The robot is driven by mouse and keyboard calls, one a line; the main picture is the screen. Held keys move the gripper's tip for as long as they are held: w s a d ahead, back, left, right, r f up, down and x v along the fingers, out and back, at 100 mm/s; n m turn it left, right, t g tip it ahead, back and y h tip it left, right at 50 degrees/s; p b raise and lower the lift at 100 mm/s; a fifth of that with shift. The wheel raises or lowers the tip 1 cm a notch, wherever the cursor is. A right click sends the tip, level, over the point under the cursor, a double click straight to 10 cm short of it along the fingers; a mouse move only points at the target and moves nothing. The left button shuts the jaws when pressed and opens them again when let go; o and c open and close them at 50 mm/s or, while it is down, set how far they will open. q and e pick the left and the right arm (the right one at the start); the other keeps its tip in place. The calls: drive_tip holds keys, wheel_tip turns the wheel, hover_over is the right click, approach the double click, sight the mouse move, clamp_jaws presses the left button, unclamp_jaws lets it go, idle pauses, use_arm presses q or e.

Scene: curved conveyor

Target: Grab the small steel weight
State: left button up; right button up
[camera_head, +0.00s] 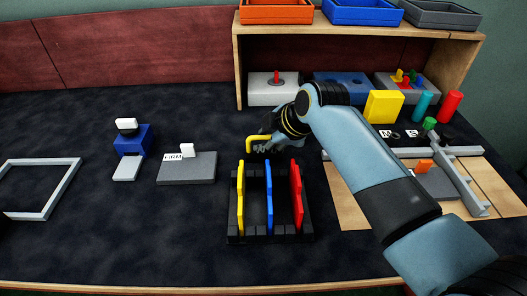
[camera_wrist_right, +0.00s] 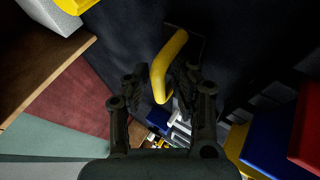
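I cannot clearly make out a small steel weight in either view. My right gripper (camera_head: 262,145) is over the dark table, just behind the black rack (camera_head: 270,228). A bent yellow piece (camera_head: 259,137) shows at its fingers. In the right wrist view, the yellow piece (camera_wrist_right: 166,66) lies between the two fingers of the gripper (camera_wrist_right: 163,85). I cannot tell whether the fingers press on it. A dark shape cuts into the left picture edge, but no left gripper can be made out.
The rack holds yellow, blue and red plates upright. A grey block (camera_head: 187,170) and a blue stand (camera_head: 132,140) are to its left, with a grey frame (camera_head: 42,214) farther left. A wooden shelf (camera_head: 240,75) with trays stands behind. Coloured blocks and a wooden board (camera_head: 348,207) are at right.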

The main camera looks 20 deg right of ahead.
clamp_jaws()
drive_tip(key=shift+r, duration=0.15)
idle(0.4)
